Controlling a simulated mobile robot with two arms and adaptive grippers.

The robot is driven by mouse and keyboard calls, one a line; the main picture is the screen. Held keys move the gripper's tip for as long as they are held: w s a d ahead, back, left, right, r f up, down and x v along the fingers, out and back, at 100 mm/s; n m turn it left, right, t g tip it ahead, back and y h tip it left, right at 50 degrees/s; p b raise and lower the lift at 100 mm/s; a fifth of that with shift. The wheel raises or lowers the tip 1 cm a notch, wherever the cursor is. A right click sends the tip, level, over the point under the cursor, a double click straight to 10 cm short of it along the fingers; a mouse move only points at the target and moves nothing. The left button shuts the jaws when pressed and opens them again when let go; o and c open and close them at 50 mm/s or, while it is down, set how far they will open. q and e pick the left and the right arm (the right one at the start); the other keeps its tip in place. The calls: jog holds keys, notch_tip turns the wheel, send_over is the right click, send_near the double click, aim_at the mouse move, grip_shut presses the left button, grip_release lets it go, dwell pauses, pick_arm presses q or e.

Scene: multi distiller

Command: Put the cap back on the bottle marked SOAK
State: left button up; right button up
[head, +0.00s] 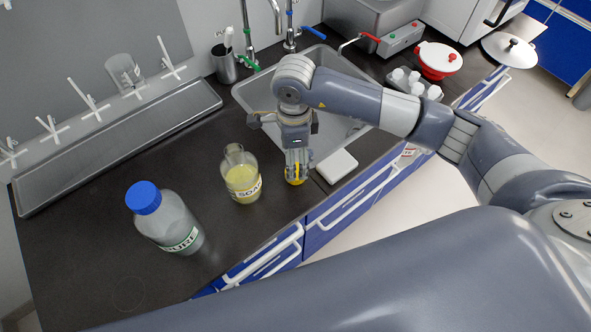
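The bottle marked SOAK (243,182) stands upright on the dark counter, with yellow liquid inside and no cap on its neck. A yellow cap (296,181) is at the counter just right of it, by the front edge of the sink. My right gripper (297,173) points down over the yellow cap, its fingers around or right beside it. The fingers partly hide the cap, and I cannot tell whether they are closed on it. My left gripper is out of view.
A blue-capped bottle (170,219) stands at the front left. A white block (336,166) lies right of my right gripper, and the sink (258,92) is behind. A long grey tray (110,150) lines the wall. Counter around the blue-capped bottle is clear.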

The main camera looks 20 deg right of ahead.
jog(key=f+p, duration=0.1)
jog(key=f, duration=0.2)
jog(key=shift+s+f+p, duration=0.3)
jog(key=shift+s+p, duration=0.05)
jog(key=shift+w+f, duration=0.1)
jog(key=shift+f, duration=0.4)
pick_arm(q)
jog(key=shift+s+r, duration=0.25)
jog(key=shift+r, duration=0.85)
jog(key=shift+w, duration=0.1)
pick_arm(e)
jog(key=c, duration=0.8)
